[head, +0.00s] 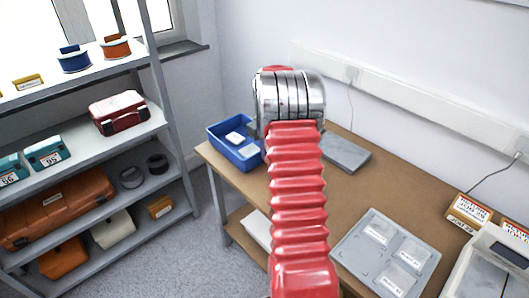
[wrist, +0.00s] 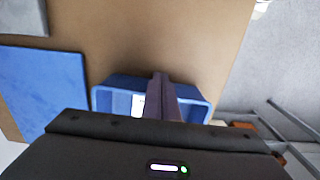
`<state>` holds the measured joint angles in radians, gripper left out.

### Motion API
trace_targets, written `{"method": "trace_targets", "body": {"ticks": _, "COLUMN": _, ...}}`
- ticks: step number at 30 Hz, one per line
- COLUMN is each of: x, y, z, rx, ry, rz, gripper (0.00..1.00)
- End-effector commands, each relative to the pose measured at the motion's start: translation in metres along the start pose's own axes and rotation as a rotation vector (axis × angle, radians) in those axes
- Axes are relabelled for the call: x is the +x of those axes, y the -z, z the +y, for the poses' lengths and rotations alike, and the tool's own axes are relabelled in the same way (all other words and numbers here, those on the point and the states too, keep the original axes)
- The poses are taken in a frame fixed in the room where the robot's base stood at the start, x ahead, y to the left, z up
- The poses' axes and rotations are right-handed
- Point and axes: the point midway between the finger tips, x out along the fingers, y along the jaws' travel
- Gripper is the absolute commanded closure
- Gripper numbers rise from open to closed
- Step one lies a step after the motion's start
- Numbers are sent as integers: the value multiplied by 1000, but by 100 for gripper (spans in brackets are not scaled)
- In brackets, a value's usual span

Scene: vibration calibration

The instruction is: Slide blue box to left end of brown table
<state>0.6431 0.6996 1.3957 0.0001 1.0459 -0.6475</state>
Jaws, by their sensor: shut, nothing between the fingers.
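The blue box (head: 225,136) is an open bin with white items inside. In the head view it stands at the left end of the brown table (head: 205,153), close to the corner. The wrist view also shows the box (wrist: 102,100), partly covered by my gripper. My gripper (wrist: 160,76) is shut and empty, its dark fingers together and pointing across the box. Whether they touch it is not clear. In the head view my red arm and its metal wrist hide the gripper and part of the box's right side.
A grey plate (head: 345,153) lies right of my arm, and a grey tray with white labelled pieces (head: 350,245) is nearer. A flat blue panel (wrist: 40,95) shows in the wrist view. Metal shelves (head: 165,85) stand left of the table across a floor gap.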

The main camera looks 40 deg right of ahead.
Motion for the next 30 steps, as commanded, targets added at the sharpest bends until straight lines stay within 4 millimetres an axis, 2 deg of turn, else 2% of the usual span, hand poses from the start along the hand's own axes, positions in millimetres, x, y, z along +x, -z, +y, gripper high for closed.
{"method": "trace_targets", "body": {"ticks": 8, "x": 1, "y": -24, "z": -1, "rx": -1, "ry": 0, "rz": -1, "gripper": 100}}
{"method": "trace_targets", "body": {"ticks": 24, "x": -85, "y": -20, "z": -2, "rx": -5, "ry": -2, "rz": 2, "gripper": 100}}
{"method": "trace_targets", "body": {"ticks": 30, "x": -98, "y": -21, "z": -2, "rx": -5, "ry": 0, "rz": 0, "gripper": 100}}
